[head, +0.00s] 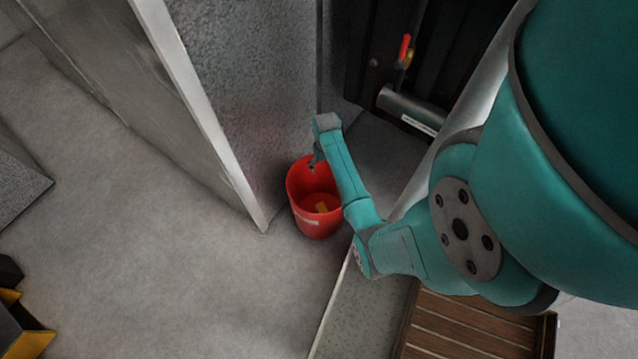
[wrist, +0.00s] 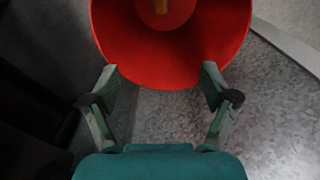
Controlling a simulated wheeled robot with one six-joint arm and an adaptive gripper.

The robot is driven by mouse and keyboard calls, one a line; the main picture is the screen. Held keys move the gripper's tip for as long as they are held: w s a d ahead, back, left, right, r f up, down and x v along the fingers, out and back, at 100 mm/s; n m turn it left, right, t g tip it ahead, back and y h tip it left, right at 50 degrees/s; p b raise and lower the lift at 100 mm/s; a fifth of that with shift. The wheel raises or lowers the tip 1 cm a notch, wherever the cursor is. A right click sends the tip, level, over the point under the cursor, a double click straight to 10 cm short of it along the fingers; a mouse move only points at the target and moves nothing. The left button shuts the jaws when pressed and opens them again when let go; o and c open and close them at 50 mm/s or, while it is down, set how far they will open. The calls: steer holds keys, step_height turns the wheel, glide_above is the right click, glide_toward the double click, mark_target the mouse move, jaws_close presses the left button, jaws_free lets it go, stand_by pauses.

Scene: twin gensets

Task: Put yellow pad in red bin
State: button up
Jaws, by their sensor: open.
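The red bin (head: 318,224) stands on the floor beside a grey wall panel in the head view. In the head view my gripper (head: 313,162) is small and partly hidden over the bin's back rim.
A metal panel with a pale edge (head: 205,115) stands left of the bin. A red-handled valve (head: 404,48) and a grey pipe (head: 408,108) are behind it on the right. A slatted wooden platform (head: 470,325) lies at the front.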

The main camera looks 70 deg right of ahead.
steer(key=shift+r, duration=2.75)
